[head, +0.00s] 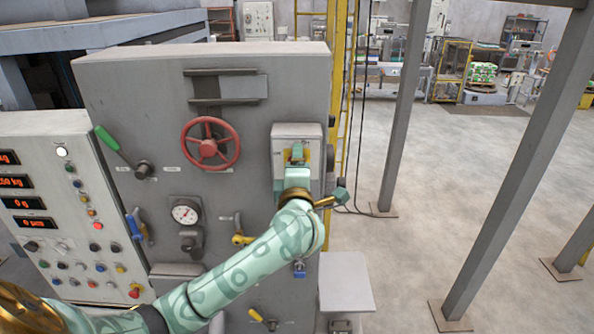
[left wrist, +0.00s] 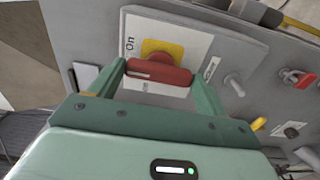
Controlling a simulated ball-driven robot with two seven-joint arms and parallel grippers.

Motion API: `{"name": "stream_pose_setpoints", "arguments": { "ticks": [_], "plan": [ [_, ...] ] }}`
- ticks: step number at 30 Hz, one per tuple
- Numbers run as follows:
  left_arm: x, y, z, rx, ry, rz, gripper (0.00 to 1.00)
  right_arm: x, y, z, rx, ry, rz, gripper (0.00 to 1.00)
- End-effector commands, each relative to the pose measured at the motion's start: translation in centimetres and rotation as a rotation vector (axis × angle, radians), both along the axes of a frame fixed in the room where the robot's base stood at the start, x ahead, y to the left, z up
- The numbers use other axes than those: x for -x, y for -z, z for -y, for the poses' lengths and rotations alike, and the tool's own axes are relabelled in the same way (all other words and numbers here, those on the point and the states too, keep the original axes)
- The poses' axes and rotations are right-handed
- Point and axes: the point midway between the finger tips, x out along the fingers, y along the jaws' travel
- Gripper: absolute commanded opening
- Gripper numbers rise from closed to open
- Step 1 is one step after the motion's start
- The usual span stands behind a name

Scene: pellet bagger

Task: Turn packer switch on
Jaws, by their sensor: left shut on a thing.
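The packer switch is a red bar handle (left wrist: 158,72) on a yellow plate (left wrist: 163,47), mounted on a pale switch box (head: 311,132). In the left wrist view an "On" label stands at the upper left of the handle, and another label I cannot read is at its right. My left gripper (head: 297,152) is at the switch in the head view and covers the handle there. In the left wrist view its fingers (left wrist: 155,78) are shut on the red handle, one at each end. My right gripper is not in view.
The grey cabinet (head: 120,95) also carries a red handwheel (head: 210,143), a green lever (head: 112,142), a gauge (head: 185,212) and several small valves. A control panel (head: 50,180) with displays and buttons stands at left. Grey posts (head: 402,110) stand on open floor at right.

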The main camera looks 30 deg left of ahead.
Motion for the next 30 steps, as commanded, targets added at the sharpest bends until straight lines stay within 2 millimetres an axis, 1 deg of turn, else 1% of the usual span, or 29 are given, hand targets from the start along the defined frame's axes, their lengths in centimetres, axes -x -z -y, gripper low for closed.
{"name": "stream_pose_setpoints", "arguments": {
  "ticks": [2,3,5,6,14,17,20,23,27,30],
  "plan": [
    [0.0,0.2,0.0,-0.001,0.001,-0.006,0.54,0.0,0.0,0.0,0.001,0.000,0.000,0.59],
    [0.0,0.3,0.0,-0.001,0.001,-0.006,0.79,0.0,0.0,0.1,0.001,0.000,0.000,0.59],
    [0.0,0.2,0.0,-0.001,0.001,-0.006,0.96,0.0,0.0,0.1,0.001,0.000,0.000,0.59],
    [0.0,0.2,0.0,0.000,0.001,-0.006,0.98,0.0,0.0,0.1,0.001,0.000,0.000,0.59],
    [0.1,0.1,0.1,0.000,0.001,-0.002,0.98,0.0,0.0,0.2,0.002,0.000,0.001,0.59],
    [0.6,0.2,0.5,0.001,0.002,-0.002,0.98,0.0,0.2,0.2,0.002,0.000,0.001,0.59],
    [2.0,0.3,1.4,0.002,0.003,-0.002,0.98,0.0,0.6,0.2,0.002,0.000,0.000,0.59],
    [4.2,0.4,2.7,0.005,0.004,-0.002,0.98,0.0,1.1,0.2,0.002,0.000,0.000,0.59],
    [7.6,0.4,4.7,0.007,0.004,-0.004,0.98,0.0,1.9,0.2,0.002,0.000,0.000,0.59],
    [9.8,0.4,6.1,0.008,0.002,-0.005,0.98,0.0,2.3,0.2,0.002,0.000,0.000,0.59]
  ]
}}
